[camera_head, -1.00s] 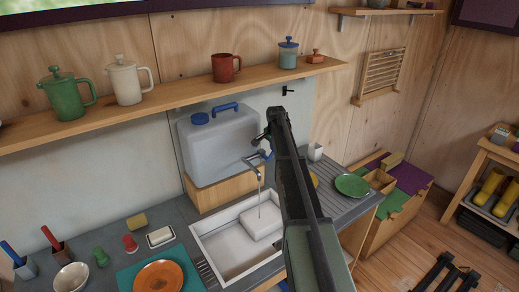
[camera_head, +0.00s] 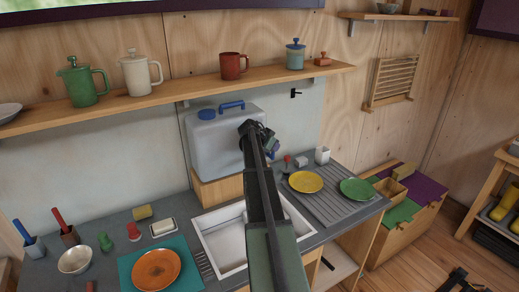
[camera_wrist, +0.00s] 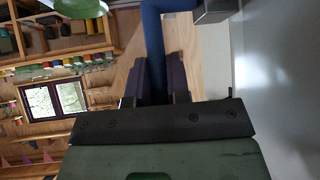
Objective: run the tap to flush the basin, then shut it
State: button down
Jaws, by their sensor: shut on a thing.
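The translucent water jug (camera_head: 213,145) with a blue cap and handle stands on a wooden block behind the white basin (camera_head: 222,240). My gripper (camera_head: 264,138) is at the jug's right side, over the tap. In the wrist view my gripper (camera_wrist: 157,82) is shut on the blue tap lever (camera_wrist: 153,35), which runs up between the jaws. A bit of blue shows beside the gripper in the head view. My arm hides the spout and much of the basin, so I cannot tell whether water runs.
A drainer (camera_head: 325,205) with a yellow plate (camera_head: 305,182) and a green plate (camera_head: 356,189) lies right of the basin. An orange plate (camera_head: 156,270) is at the left. A shelf (camera_head: 180,95) with mugs and pots runs above the jug.

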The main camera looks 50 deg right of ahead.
jog(key=shift+a, duration=0.1)
dwell(0.3)
jog(key=c, duration=1.1)
grip_release()
jog(key=p+v, duration=0.7)
jog(key=v, duration=0.3)
jog(key=shift+a+r, duration=0.2)
jog(key=shift+a, duration=0.1)
